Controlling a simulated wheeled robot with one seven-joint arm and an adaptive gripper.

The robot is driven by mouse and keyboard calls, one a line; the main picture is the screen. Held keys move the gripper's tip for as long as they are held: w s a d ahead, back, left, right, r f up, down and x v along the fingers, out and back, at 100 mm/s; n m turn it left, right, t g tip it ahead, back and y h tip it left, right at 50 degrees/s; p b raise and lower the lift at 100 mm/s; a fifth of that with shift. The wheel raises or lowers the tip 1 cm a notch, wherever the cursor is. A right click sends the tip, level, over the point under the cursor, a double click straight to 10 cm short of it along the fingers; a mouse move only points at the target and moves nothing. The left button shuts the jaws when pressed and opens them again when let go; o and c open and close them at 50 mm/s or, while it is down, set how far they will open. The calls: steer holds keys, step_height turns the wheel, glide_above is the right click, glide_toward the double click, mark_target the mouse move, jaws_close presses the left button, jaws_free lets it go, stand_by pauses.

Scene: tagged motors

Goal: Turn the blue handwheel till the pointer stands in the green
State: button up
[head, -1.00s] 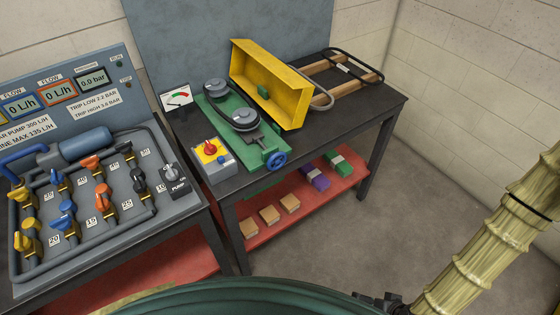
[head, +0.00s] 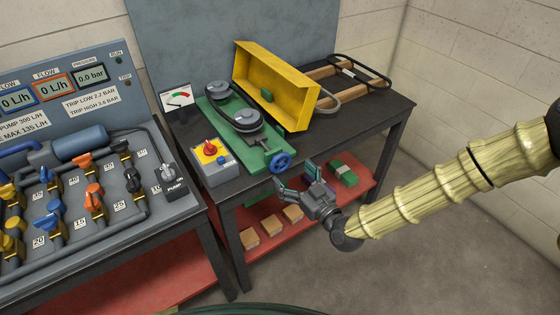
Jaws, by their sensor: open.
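The blue handwheel (head: 280,162) sits at the front end of the green belt-drive base (head: 262,143), near the table's front edge. The white gauge (head: 177,98) with a red and green scale stands at the back left of the table. Its pointer is too small to read for certain. My gripper (head: 297,177) is open and empty, in front of the table edge, below and slightly right of the handwheel in the picture. I see no contact with the wheel.
A grey box with a red switch (head: 210,151) stands left of the green base. A yellow guard (head: 275,85) lies open behind it. A red lower shelf (head: 256,224) holds several wooden blocks and a green block (head: 343,172). The pump panel (head: 100,170) is at left.

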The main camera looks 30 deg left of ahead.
mark_target(282, 164)
steer(key=shift+p+x, duration=0.6)
steer(key=shift+x, duration=2.85)
steer(key=c, duration=1)
steer(key=shift+f, duration=0.1)
steer(key=shift+c, duration=0.2)
